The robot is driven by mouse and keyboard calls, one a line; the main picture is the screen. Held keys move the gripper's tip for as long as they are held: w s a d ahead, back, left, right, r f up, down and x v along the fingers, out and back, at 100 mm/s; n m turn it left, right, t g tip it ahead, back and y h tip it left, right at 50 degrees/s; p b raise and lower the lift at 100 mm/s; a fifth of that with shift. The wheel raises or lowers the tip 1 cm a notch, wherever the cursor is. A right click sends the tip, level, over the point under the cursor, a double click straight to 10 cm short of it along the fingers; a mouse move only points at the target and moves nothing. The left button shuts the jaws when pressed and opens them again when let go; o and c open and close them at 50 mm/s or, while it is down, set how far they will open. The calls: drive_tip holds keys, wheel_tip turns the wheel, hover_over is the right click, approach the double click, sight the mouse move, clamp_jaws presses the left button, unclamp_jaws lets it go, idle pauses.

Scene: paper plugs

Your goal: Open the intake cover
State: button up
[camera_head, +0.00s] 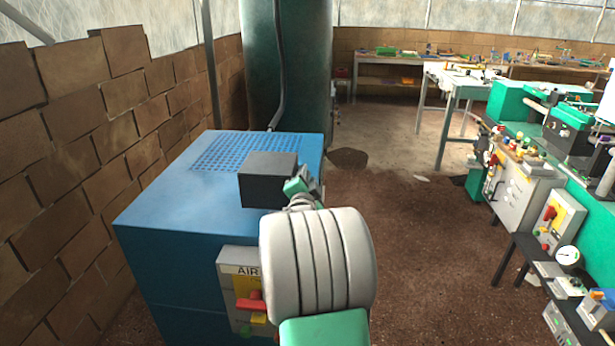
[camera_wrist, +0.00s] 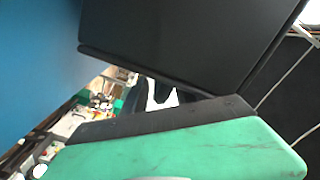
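The intake cover appears to be the black box (camera_head: 268,178) on the front right part of the blue machine's top (camera_head: 180,190). My gripper (camera_head: 301,186) is at the right side of the box, very close to it, and my arm hides part of it. In the wrist view the black cover (camera_wrist: 185,40) fills the upper middle, just beyond the green body of my gripper. Whether they touch cannot be told. The fingertips do not show clearly, so their opening cannot be made out.
A control panel marked "AIR" (camera_head: 238,290) with a red handle is on the machine's front, partly behind my arm. A green tank (camera_head: 285,70) stands behind the machine, and a brick wall (camera_head: 80,130) is on the left. The floor (camera_head: 430,250) to the right is mostly clear.

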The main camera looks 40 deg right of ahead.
drive_tip(key=shift+f, duration=0.1)
clamp_jaws()
drive_tip(key=shift+s+f, duration=0.1)
